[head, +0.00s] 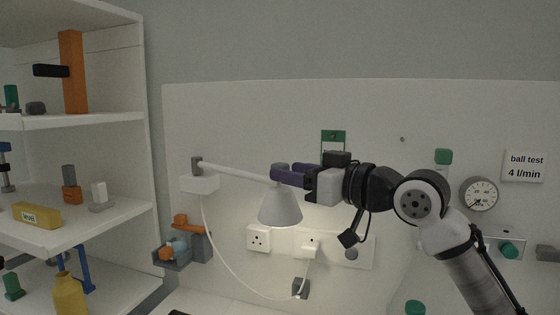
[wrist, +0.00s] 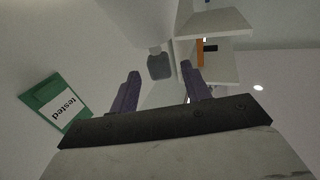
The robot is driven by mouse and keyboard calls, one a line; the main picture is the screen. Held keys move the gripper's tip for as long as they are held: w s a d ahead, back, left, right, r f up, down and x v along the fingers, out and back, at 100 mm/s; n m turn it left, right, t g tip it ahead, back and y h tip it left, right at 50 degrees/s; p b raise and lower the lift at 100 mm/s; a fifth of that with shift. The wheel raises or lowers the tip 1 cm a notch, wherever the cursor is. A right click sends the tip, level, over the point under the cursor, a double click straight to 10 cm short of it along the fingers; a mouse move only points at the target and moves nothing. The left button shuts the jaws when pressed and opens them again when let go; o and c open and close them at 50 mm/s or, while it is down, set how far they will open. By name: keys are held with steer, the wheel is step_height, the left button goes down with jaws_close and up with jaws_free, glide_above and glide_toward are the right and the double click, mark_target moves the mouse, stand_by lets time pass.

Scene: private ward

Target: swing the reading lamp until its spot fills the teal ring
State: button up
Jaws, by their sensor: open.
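The reading lamp has a grey cone shade (head: 280,207) pointing down, hung on a white arm (head: 238,171) from a wall bracket (head: 200,183). My gripper (head: 278,173) is open, its purple fingers at the grey top of the shade in the head view. In the wrist view a grey block (wrist: 160,66), seemingly the lamp's top, shows between the spread fingertips. Whether either finger touches it I cannot tell. Pale light shows on the wall panel around the shade. I can make out neither the teal ring nor a clear spot.
White shelves (head: 75,121) with several items stand at the left. A white cable (head: 224,268) hangs from the bracket to a plug by the wall sockets (head: 259,239). A grey holder (head: 184,251) with orange parts is below the bracket. A green "tested" tag (wrist: 55,104) is on the wall.

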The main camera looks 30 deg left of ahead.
steer(key=shift+w+a+p, duration=0.15)
steer(key=shift+a+p, duration=0.2)
steer(key=shift+a, duration=1.4)
jaws_close()
